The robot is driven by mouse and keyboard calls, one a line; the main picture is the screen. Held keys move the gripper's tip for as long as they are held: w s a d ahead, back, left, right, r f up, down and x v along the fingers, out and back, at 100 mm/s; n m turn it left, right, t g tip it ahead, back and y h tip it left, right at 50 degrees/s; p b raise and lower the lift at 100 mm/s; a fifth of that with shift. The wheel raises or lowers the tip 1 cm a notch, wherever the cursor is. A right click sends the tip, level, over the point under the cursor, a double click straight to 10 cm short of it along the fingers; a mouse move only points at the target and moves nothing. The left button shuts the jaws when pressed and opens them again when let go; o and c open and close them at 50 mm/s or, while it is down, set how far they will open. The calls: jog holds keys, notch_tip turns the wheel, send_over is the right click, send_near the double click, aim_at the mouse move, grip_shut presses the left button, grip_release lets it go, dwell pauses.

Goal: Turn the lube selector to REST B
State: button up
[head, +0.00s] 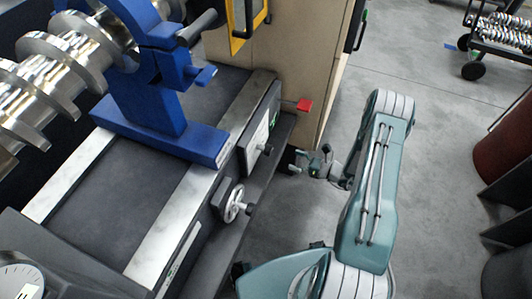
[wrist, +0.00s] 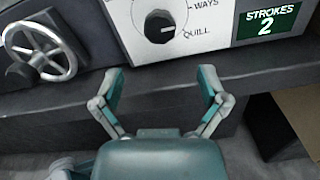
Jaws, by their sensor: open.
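The lube selector, a round black knob (wrist: 160,26), sits on a white panel (wrist: 205,42) at the top of the wrist view. Its white mark sits at the lower right, toward the QUILL label; WAYS is printed above that. The upper part of the dial is cut off, and I cannot read a REST B label. In the head view the panel (head: 257,141) is on the machine's side, seen steeply. My gripper (wrist: 161,78) is open and empty, below and apart from the knob. In the head view my gripper (head: 303,166) is right of the machine.
A display (wrist: 268,22) reads STROKES 2. A spoked handwheel (wrist: 40,50) is left of the panel. A dark ledge (wrist: 260,72) runs below the panel. A red-tipped lever (head: 304,105) juts out near the tan cabinet (head: 300,60).

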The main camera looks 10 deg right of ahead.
aim_at(271, 152)
jog(key=x, duration=1)
jog(key=shift+w+a, duration=0.1)
jog(key=c, duration=1.2)
